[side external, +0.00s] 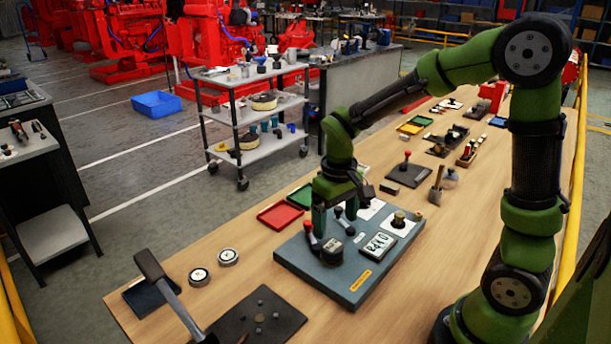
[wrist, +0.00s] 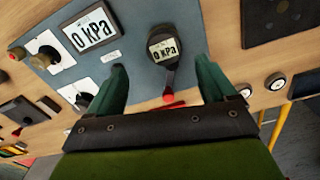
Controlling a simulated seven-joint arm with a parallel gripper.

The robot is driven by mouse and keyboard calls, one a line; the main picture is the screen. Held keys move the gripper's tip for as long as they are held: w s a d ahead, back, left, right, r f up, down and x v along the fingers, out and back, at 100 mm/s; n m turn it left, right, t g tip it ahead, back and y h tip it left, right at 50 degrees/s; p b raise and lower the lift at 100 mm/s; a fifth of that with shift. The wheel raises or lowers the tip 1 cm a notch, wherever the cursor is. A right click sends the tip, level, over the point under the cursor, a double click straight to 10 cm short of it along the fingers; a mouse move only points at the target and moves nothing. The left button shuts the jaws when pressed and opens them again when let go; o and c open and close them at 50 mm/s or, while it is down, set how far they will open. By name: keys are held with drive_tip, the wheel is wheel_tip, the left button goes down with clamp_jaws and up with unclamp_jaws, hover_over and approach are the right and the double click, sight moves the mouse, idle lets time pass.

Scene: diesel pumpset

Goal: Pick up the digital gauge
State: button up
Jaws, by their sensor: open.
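A dark round digital gauge (side external: 332,250) reading "0 kPa" sits on a blue-grey board (side external: 350,293). In the wrist view the gauge (wrist: 163,47) lies just beyond and between the fingertips, with its display facing up. My gripper (side external: 335,215) is above the board near the gauge, its fingers pointing down. In the wrist view my gripper (wrist: 162,68) is open, one finger to each side, with nothing held. A larger pale display panel (side external: 378,247), also reading "0 kPa", is on the board beside the gauge; it shows in the wrist view too (wrist: 90,28).
A red-knobbed lever (side external: 308,232) stands beside the gauge. A brass-and-black fitting (side external: 398,220) is at the board's far right. Red (side external: 280,215) and green (side external: 301,196) trays lie behind. A hammer (side external: 170,290) and two round dials (side external: 228,256) are left.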

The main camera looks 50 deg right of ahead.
sight(331, 244)
drive_tip(key=f, duration=0.7)
drive_tip(key=shift+w+a+f, duration=0.2)
drive_tip(key=shift+a+f, duration=0.05)
drive_tip(key=shift+f, duration=0.05)
drive_tip(key=shift+r, duration=0.1)
drive_tip(key=c, duration=1.3)
wheel_tip(331, 244, up, 10)
drive_tip(key=shift+c, duration=0.2)
